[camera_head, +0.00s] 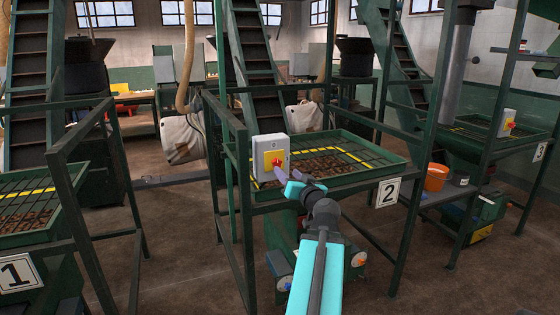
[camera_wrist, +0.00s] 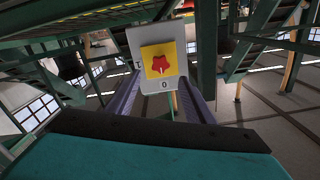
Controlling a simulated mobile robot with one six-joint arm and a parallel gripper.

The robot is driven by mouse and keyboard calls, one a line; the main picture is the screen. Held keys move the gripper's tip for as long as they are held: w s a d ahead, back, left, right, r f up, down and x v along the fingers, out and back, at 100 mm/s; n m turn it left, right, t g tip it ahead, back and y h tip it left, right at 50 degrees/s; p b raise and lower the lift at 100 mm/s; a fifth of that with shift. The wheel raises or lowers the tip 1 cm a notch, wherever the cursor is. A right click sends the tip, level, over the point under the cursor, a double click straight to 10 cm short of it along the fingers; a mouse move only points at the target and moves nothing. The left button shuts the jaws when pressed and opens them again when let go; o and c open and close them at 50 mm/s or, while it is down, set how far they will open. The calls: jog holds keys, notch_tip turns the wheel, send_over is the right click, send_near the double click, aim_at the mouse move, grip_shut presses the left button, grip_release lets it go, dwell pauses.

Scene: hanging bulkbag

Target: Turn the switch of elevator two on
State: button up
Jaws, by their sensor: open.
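The switch of elevator two is a grey box with a yellow plate (camera_head: 271,159) and a red knob (camera_head: 277,161), mounted on the green frame beside the hopper marked 2 (camera_head: 389,191). In the wrist view the red knob (camera_wrist: 163,66) sits on its yellow plate with a "0" printed below. My gripper (camera_head: 284,174) is just in front of the switch in the head view. In the wrist view its two purple fingers (camera_wrist: 160,98) are apart, one on each side of the box's lower part. Nothing is held between them. Whether a finger touches the box I cannot tell.
Green posts and rails (camera_head: 237,180) of the frame stand close to the left of the switch. Hopper 1 (camera_head: 18,272) is at the left. Another switch box (camera_head: 508,123) and an orange bucket (camera_head: 436,177) are at the right. Brown floor is open between frames.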

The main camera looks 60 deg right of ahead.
aim_at(279, 163)
jog(key=shift+w+d+r+p, duration=0.1)
jog(key=shift+w+p, duration=0.05)
jog(key=shift+p, duration=0.7)
jog(key=shift+p+x, duration=1.2)
jog(key=shift+x, duration=2.95)
jog(key=c, duration=1)
jog(key=shift+d, duration=0.2)
jog(key=shift+c, duration=0.2)
jog(key=shift+a, duration=0.15)
